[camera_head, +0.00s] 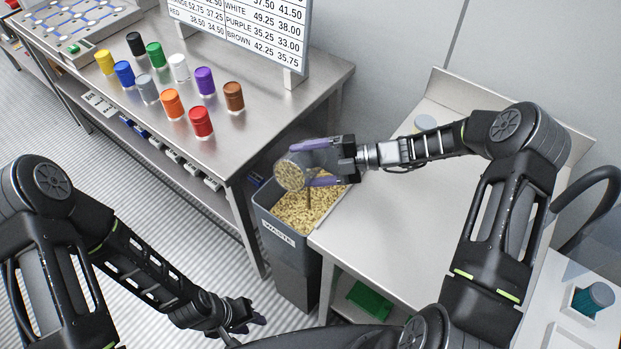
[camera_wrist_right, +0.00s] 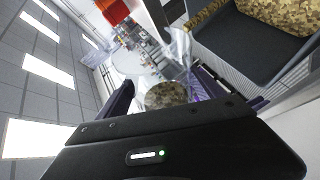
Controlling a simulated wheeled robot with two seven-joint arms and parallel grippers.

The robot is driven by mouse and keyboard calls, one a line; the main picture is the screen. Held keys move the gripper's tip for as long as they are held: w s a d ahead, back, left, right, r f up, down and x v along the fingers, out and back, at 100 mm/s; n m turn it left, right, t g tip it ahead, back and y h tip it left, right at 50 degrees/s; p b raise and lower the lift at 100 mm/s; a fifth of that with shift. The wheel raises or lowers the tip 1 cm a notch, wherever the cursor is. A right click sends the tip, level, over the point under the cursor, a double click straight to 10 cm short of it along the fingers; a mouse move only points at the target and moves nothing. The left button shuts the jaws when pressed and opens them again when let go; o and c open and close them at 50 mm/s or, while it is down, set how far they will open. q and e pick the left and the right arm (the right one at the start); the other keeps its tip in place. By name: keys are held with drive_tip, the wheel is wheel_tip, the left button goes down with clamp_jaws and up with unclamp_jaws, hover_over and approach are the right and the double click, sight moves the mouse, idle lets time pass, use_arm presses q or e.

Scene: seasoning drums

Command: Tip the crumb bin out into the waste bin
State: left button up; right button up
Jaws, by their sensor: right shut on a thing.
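My right gripper (camera_head: 325,166) is shut on the crumb bin (camera_head: 311,159), a greyish see-through container. The crumb bin lies tilted over the waste bin, its round end full of tan crumbs (camera_head: 290,176) facing left. A thin brownish streak shows below it, above the crumbs in the waste bin. The dark grey waste bin (camera_head: 283,240), labelled WASTE, stands between the two tables and holds many tan crumbs. In the right wrist view the crumb bin (camera_wrist_right: 167,96) shows between the fingers, and the waste bin (camera_wrist_right: 240,45) is at upper right. My left gripper (camera_head: 250,318) hangs low; its jaw gap is unclear.
A pale counter (camera_head: 420,220) stands right of the waste bin. A teal-filled container (camera_head: 592,299) stands at lower right. A green item (camera_head: 369,301) lies under the counter.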

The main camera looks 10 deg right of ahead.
drive_tip(key=f+n+b, duration=0.1)
drive_tip(key=b, duration=0.1)
drive_tip(key=s+a+f+n+h+b, duration=0.1)
drive_tip(key=b, duration=0.2)
drive_tip(key=shift+s+f+h, duration=0.1)
drive_tip(key=shift+f+h, duration=0.15)
drive_tip(key=shift+h, duration=0.05)
drive_tip(key=shift+s+a+r+t, duration=0.1)
drive_tip(key=shift+s+r+t, duration=0.05)
drive_tip(key=shift+r+t, duration=0.3)
drive_tip(key=shift+r+g+p, duration=0.15)
drive_tip(key=shift+g+p, duration=0.1)
drive_tip(key=shift+p, duration=0.05)
